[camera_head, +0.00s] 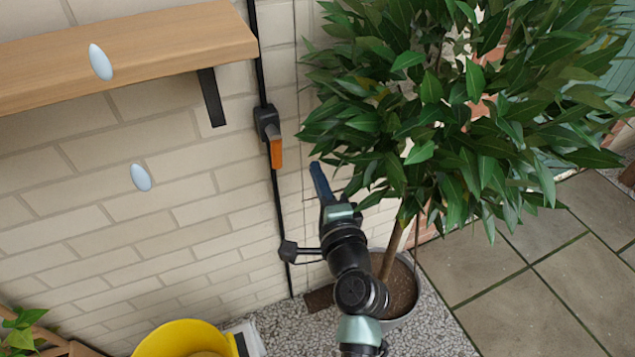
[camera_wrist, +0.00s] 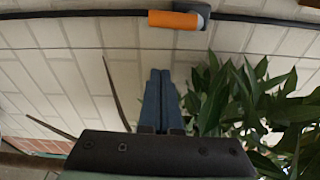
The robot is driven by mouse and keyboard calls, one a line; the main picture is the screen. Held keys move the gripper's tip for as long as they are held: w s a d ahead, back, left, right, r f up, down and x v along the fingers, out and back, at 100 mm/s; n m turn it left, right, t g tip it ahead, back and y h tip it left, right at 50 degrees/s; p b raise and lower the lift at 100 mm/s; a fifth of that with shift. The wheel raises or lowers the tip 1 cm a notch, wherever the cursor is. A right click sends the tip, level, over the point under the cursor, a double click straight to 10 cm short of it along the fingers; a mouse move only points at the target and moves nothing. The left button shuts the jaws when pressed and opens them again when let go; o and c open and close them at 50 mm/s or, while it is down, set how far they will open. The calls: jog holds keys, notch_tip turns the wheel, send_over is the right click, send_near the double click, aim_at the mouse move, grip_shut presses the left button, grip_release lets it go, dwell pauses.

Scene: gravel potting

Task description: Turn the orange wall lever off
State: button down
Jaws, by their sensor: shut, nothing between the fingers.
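The orange lever (camera_head: 276,152) hangs down from a dark switch box (camera_head: 267,121) on the pale brick wall, below the right end of the shelf. In the wrist view the orange lever (camera_wrist: 174,19) lies across the top, with its dark box (camera_wrist: 192,8) at its right end. My gripper (camera_head: 317,168) is shut and empty, to the right of the lever and slightly lower in the head view. In the wrist view its blue fingers (camera_wrist: 158,75) lie together, apart from the lever and pointing toward it.
A leafy potted tree (camera_head: 440,110) stands close to my gripper's right. A wooden shelf (camera_head: 120,55) juts from the wall at upper left. A dark cable (camera_head: 280,215) runs down the wall. A yellow bucket (camera_head: 165,338) stands below. Open wall lies left of the lever.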

aim_at(274, 148)
jog(key=w+a, duration=0.4)
jog(key=shift+a+p, duration=0.35)
